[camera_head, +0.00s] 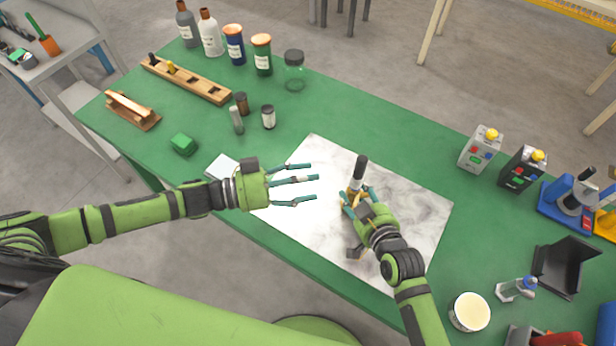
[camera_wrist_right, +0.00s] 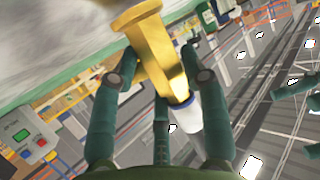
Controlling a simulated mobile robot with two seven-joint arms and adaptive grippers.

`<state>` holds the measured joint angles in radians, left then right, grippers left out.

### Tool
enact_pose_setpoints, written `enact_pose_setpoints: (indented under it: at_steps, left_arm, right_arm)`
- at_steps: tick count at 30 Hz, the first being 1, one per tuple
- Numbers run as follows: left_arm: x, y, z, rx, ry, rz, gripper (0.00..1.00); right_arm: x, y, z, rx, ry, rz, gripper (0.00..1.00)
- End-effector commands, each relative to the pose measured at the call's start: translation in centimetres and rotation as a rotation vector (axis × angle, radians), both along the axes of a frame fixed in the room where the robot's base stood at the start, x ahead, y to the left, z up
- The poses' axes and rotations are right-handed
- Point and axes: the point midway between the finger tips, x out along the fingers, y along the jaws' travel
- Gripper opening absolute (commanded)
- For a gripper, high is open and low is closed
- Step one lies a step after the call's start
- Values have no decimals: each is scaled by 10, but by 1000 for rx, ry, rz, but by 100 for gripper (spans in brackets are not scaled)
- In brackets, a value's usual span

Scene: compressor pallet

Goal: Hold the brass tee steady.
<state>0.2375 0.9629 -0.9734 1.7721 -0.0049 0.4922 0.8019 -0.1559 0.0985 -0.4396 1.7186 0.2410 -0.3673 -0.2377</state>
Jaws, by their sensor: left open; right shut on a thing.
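The brass tee (camera_wrist_right: 155,55) shows large in the right wrist view, between the fingers of my right gripper (camera_wrist_right: 165,75). In the head view the tee (camera_head: 352,197) is mostly hidden by those fingers, over the marbled white sheet (camera_head: 315,150). My right gripper (camera_head: 356,196) is shut on it. A dark-topped cylinder (camera_head: 360,170) with a pale lower part stands up at the tee; I cannot tell whether they are joined. My left gripper (camera_head: 314,181) is open and empty, its fingers pointing at the tee from the left, apart from it.
A small dark part (camera_head: 354,252) lies by my right wrist. A white tub (camera_head: 469,311) stands front right. The sheet's upper right is clear.

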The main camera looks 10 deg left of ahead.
Motion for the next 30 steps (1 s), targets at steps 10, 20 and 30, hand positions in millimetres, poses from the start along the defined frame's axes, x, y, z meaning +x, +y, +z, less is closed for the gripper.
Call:
enact_pose_setpoints:
  at_steps: [10, 20, 30]
  left_arm:
    - [0, 0, 0, 0, 0, 0, 62]
    - [0, 0, 0, 0, 0, 0, 62]
    - [0, 0, 0, 0, 0, 0, 62]
  right_arm:
    - [1, 0, 1, 2, -3, 0, 72]
    - [-9, -5, 4, 0, 0, 0, 72]
    - [-64, -38, 30, -2, 0, 1, 72]
